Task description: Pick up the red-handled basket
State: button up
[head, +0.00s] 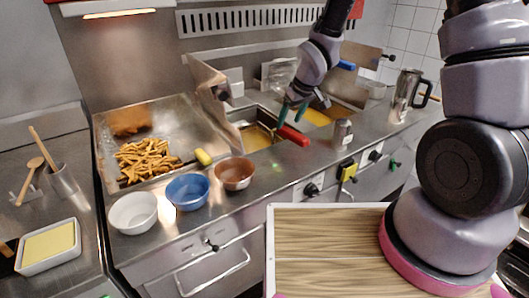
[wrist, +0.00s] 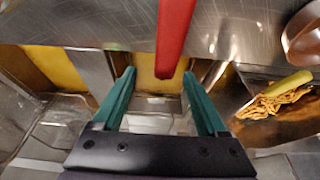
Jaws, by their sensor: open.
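The red handle (head: 293,136) of the basket sticks out over the counter's front, beside a fryer well with yellow oil. The basket's body is mostly hidden in the well and hard to make out. My gripper (head: 290,110) is open, with green fingers pointing down, above and just behind the handle in the head view. In the wrist view, the red handle (wrist: 175,28) comes in from the top edge, and its lower end appears between the tips of my open gripper (wrist: 159,74). The fingers do not visibly grip it.
A metal can (head: 342,132) stands right of the handle. Fries (head: 148,160), a yellow object (head: 203,157), a brown bowl (head: 234,173), a blue bowl (head: 188,190) and a white bowl (head: 134,212) are further left.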

aim_at(286, 127)
jog(key=x, duration=0.3)
jog(key=shift+f, duration=0.3)
jog(key=shift+a+x, duration=0.25)
jog(key=shift+x, duration=1.15)
jog(key=shift+a+x, duration=0.2)
jog(key=shift+x, duration=1.15)
jog(key=shift+r, duration=0.1)
jog(key=shift+c, duration=0.3)
grip_shut()
